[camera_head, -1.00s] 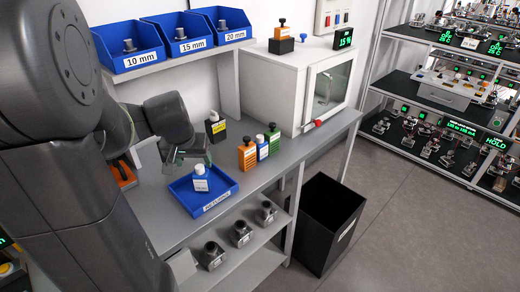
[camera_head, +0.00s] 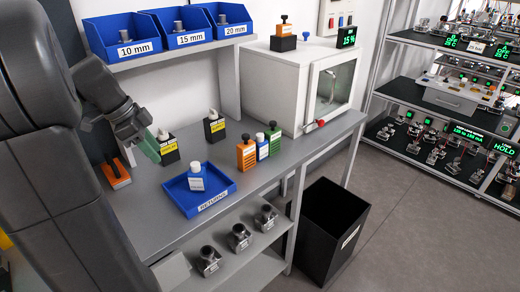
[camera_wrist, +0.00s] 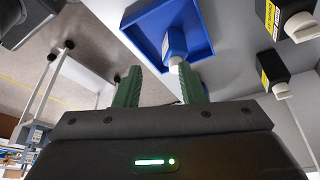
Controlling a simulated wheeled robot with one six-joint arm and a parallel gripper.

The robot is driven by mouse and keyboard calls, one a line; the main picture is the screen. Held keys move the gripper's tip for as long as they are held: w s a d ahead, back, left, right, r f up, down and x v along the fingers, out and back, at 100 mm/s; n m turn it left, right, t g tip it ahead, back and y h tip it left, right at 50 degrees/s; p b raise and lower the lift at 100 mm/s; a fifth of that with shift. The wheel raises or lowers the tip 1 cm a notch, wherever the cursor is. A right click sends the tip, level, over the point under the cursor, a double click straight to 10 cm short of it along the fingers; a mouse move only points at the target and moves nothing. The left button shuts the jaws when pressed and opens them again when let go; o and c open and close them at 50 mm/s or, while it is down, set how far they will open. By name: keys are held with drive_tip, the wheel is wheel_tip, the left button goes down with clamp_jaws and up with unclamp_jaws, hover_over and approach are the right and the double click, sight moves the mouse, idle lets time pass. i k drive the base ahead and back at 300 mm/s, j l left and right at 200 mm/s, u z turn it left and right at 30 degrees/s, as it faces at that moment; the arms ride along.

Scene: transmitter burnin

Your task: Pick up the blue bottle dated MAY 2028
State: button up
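A blue bottle (camera_head: 197,181) with a white cap and white label stands in the blue returns tray (camera_head: 226,189) on the bench. The wrist view shows this bottle (camera_wrist: 177,42) and tray (camera_wrist: 207,50) beyond the fingertips. A second blue bottle (camera_head: 262,150) stands between an orange bottle (camera_head: 246,156) and a green-labelled bottle (camera_head: 274,139). I cannot read a date on either blue bottle. My gripper (camera_head: 149,147) is left of the tray, above the bench. Its green fingers (camera_wrist: 160,82) are apart with nothing held between them.
Two black bottles with yellow labels stand behind the tray, one (camera_head: 168,150) close to my gripper and one (camera_head: 214,129) farther right. A white cabinet (camera_head: 285,85) stands at the bench's far end. A black bin (camera_head: 330,225) is on the floor.

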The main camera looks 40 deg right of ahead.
sight(262, 144)
drive_tip(key=l+u, duration=0.15)
drive_tip(key=l, duration=0.3)
drive_tip(key=k+l+u, duration=0.2)
drive_tip(key=l, duration=0.2)
drive_tip(key=l+u, duration=0.15)
drive_tip(key=l, duration=0.3)
drive_tip(key=k+l+u, duration=0.15)
drive_tip(key=l, duration=0.3)
drive_tip(key=k+l+u, duration=0.15)
drive_tip(key=l, duration=0.25)
drive_tip(key=k+l+u, duration=0.2)
drive_tip(key=l, duration=0.2)
drive_tip(key=i, duration=0.1)
